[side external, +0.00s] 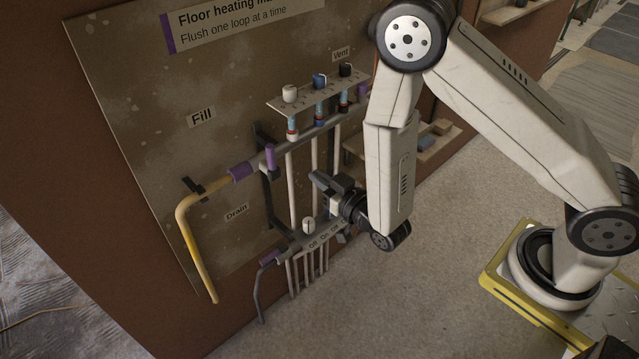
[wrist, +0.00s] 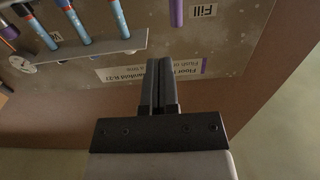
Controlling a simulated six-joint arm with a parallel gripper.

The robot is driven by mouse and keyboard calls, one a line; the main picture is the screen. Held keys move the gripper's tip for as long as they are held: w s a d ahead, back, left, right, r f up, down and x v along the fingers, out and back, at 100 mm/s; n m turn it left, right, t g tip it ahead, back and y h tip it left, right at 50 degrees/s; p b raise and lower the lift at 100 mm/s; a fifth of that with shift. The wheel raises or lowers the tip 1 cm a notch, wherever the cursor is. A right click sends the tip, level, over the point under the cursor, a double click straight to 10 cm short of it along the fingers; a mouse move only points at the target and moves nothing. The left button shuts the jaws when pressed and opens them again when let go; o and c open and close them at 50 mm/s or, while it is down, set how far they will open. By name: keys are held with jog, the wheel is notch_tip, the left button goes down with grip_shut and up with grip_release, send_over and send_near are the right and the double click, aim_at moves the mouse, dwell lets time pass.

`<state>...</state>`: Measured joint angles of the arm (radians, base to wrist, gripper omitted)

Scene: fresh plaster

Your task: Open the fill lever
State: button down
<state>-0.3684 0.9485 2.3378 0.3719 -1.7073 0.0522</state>
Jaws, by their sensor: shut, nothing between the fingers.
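The Fill label (side external: 201,117) is on the board, above a yellow hose (side external: 186,233) with a purple sleeve (side external: 240,172). A purple lever (side external: 270,157) stands roughly upright beside that sleeve, at the left end of the upper pipe; it looks like the fill lever. My gripper (side external: 316,178) is to the right of this lever and a little lower in the picture, apart from it. In the wrist view my gripper (wrist: 164,62) is shut and empty, its fingers together before the board.
A shelf (side external: 318,93) with white, blue and black knobs stands above the upper pipe. Thin vertical pipes run down to a lower bar with dials (side external: 309,226) and a purple drain part (side external: 271,257). A side shelf (side external: 425,143) is behind my arm.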

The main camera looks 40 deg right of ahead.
aim_at(269, 155)
jog(key=shift+w, duration=0.2)
jog(key=w, duration=1.1)
jog(key=shift+w, duration=0.3)
dwell(0.4)
jog(key=shift+a+r, duration=0.2)
jog(key=shift+a, duration=0.65)
jog(key=shift+a, duration=0.75)
